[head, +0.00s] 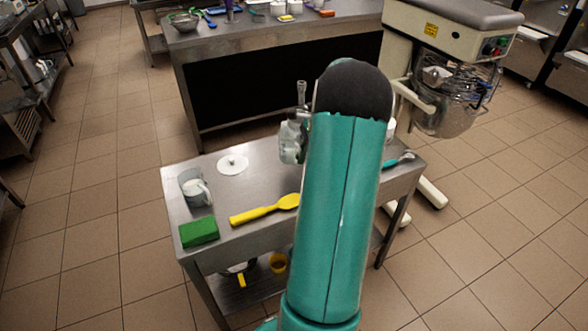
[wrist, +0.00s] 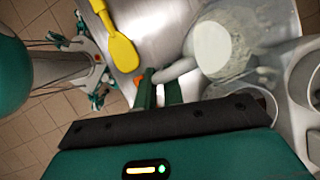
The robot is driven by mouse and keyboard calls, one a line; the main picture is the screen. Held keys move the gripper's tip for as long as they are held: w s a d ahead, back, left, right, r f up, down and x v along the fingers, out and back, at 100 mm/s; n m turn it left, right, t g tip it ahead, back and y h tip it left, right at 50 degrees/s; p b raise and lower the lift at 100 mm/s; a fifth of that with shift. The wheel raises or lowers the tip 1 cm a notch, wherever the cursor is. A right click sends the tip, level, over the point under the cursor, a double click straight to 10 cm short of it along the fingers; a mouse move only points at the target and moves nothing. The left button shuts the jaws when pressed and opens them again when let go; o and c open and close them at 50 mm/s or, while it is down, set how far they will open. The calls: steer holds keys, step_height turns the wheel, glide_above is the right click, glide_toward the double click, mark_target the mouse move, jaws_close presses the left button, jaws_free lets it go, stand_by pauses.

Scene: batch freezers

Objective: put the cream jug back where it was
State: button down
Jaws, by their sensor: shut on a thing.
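The cream jug (wrist: 235,25), clear-walled with white contents, is at the upper middle of the wrist view. My gripper (wrist: 159,88) is shut on its pale handle (wrist: 178,71), with one green finger on each side. In the head view my teal arm hides the gripper and most of what is behind it. A grey-green shape (head: 291,142) shows at the arm's left edge; I cannot tell whether it is the jug. Another clear jug with white contents (head: 194,189) stands at the left of the steel table (head: 262,168). Whether the held jug touches the table is unclear.
A white disc (head: 232,164) lies near the table's back left. A teal-handled brush (head: 398,160) lies at the right. Round vessels (wrist: 300,85) stand close right of the held jug.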

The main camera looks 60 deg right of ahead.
steer(key=shift+w+a+f, duration=0.4)
steer(key=shift+w+f, duration=0.05)
steer(key=shift+f, duration=0.1)
steer(key=shift+w+a+f, duration=0.3)
steer(key=shift+f, duration=0.2)
steer(key=shift+w+a+f, duration=0.3)
steer(key=shift+f, duration=0.2)
steer(key=shift+s+d+f, duration=0.1)
steer(key=shift+f, duration=0.55)
steer(key=shift+s+d+f, duration=0.1)
steer(key=shift+f, duration=0.5)
steer(key=shift+w+f, duration=0.1)
steer(key=shift+f, duration=0.15)
steer(key=c, duration=1.5)
jaws_free()
